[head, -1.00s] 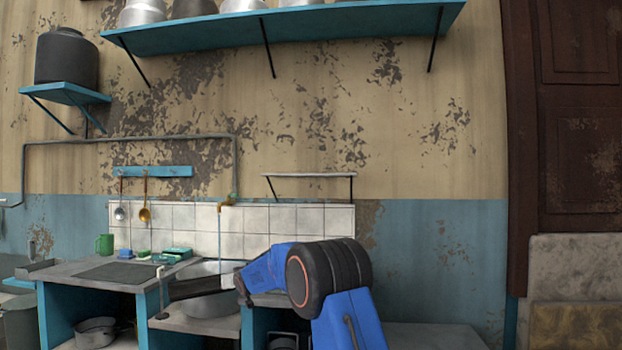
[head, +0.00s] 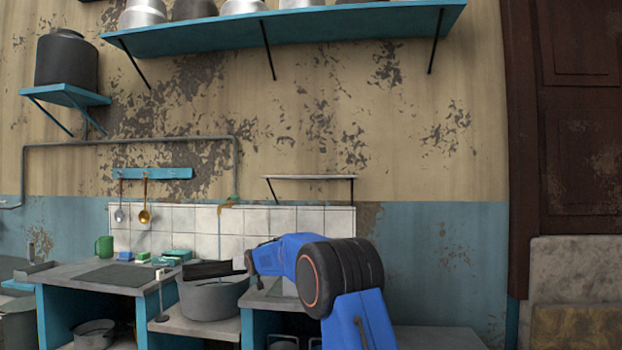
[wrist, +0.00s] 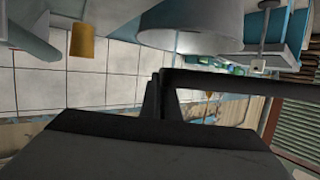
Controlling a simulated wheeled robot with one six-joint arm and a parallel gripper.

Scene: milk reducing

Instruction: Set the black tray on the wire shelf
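The black tray (head: 208,269) is dark and flat, seen nearly edge-on in the head view, in the air in front of the tiled wall, its lower edge overlapping a grey pot's rim in the picture. My gripper (head: 249,262) is at the tray's right end and appears shut on it. In the wrist view the tray (wrist: 150,155) fills the lower part, with dark gripper fingers (wrist: 160,98) at its edge; their grip is partly hidden. A thin shelf with black brackets (head: 308,177), likely the wire shelf, is on the wall, higher and to the right, and looks empty.
A large grey pot (head: 212,298) stands below the tray. A grey counter (head: 75,271) with a green mug (head: 104,246) and small boxes lies left. Ladles hang from a blue rail (head: 152,173). A long blue shelf (head: 290,28) with pots is above.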

